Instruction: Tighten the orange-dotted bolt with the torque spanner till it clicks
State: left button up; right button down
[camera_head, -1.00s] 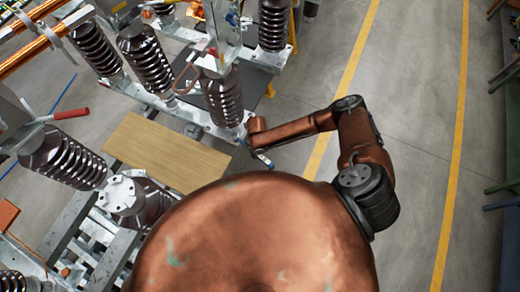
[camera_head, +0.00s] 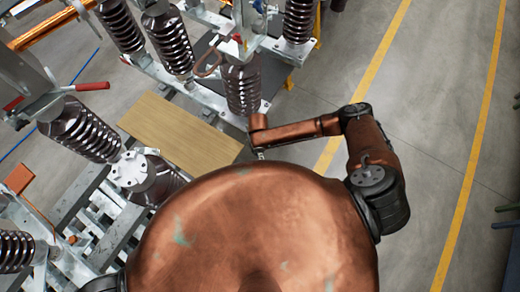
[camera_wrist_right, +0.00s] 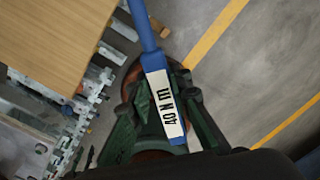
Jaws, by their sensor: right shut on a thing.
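My right gripper (camera_wrist_right: 160,100) has dark green fingers and is shut on the blue torque spanner (camera_wrist_right: 148,38). A white label reading "40 N m" (camera_wrist_right: 165,103) shows on the spanner between the fingers. The shaft runs up and out of the top of the right wrist view, so its head is hidden. In the head view my right arm reaches left, ending beside a dark ribbed insulator, and the gripper is too small to make out. A pale flange cap with bolts (camera_head: 131,170) tops an insulator at left. I cannot make out an orange dot. My left gripper is not in view.
A wooden board (camera_head: 180,135) lies between the insulators. Ribbed insulators (camera_head: 243,88) and (camera_head: 80,128) stand around it on a metal frame. A red-handled lever (camera_head: 92,86) sticks out at left. Clear floor with yellow lines (camera_head: 375,65) is at right.

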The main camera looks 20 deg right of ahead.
jog(key=shift+w+r, duration=0.1)
jog(key=shift+r, duration=3.15)
